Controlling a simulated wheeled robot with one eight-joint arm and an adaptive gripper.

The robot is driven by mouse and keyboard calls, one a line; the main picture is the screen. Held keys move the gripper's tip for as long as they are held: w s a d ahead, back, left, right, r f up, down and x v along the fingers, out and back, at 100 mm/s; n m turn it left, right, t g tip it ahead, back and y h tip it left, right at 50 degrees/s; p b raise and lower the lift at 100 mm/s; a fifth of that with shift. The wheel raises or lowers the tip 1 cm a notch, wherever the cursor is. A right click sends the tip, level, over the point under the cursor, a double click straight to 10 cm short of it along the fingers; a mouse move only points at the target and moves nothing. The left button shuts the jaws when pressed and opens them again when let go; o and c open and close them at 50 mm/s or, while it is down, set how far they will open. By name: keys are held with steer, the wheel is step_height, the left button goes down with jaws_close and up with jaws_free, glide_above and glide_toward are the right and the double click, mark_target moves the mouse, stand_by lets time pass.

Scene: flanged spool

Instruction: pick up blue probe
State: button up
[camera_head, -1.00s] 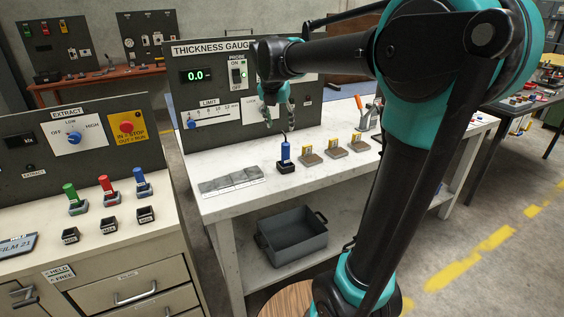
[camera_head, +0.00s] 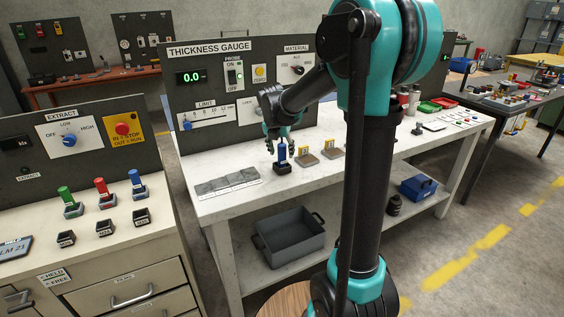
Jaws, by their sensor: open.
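The blue probe (camera_head: 282,155) stands upright in a small black holder (camera_head: 282,168) on the white bench, in front of the thickness gauge panel. My gripper (camera_head: 278,146) points down with its fingers open just above and around the probe's top. One finger shows to the left of the probe. I cannot tell whether the fingers touch it. The probe's upper end and cable are partly hidden by the gripper.
Small brown sample blocks with yellow tags (camera_head: 306,158) stand close right of the probe. Grey plates (camera_head: 227,182) lie to its left. The gauge panel (camera_head: 215,100) rises behind. Another blue-handled tool (camera_head: 136,178) stands on the left cabinet.

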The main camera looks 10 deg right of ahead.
steer(key=shift+x, duration=1.35)
steer(key=shift+c, duration=0.4)
jaws_close()
